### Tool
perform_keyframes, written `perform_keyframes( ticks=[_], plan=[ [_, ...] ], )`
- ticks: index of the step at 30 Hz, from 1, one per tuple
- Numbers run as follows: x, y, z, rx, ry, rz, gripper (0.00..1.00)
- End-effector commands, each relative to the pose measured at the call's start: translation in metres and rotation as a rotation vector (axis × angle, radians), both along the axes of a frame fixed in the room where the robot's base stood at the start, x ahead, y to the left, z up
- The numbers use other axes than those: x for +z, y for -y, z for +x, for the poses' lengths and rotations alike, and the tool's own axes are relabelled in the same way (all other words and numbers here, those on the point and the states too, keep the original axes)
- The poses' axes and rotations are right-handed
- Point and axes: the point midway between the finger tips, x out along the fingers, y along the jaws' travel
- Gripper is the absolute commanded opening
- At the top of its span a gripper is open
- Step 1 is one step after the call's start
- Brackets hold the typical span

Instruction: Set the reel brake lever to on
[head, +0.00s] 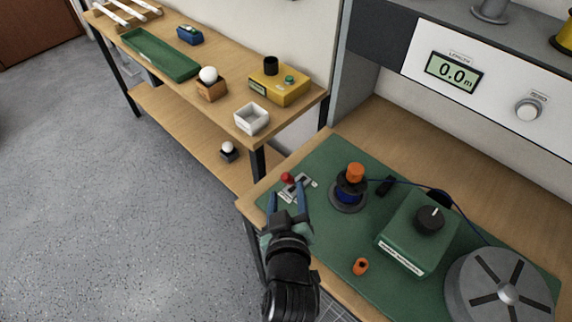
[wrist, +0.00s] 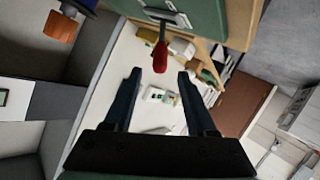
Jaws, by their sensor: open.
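The brake lever has a red knob (head: 287,178) and rises from a small grey plate (head: 305,182) at the left corner of the green mat. In the wrist view the red knob (wrist: 160,58) hangs in the gap just beyond my fingertips, about midway between them. My gripper (head: 286,197) is open around empty space, its two blue fingers apart, close to the lever. I cannot tell whether the fingers touch it. The gripper fingers also show in the wrist view (wrist: 159,78). The lettering on the plate is too small to read.
A blue wire reel with an orange top (head: 355,172) stands right of the lever. A green box with a black knob (head: 418,235), an orange piece (head: 360,266) and a grey disc (head: 500,288) lie further right. A second bench (head: 215,105) stands behind at left.

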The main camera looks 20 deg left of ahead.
Motion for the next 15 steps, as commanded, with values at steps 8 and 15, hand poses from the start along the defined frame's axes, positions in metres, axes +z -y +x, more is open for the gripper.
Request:
perform_keyframes(
  ticks=[8,15],
  plan=[
    [-0.016,-0.020,0.045,0.001,0.002,0.001,0.57],
    [-0.028,-0.032,0.072,0.000,0.001,0.001,0.57]
  ],
)
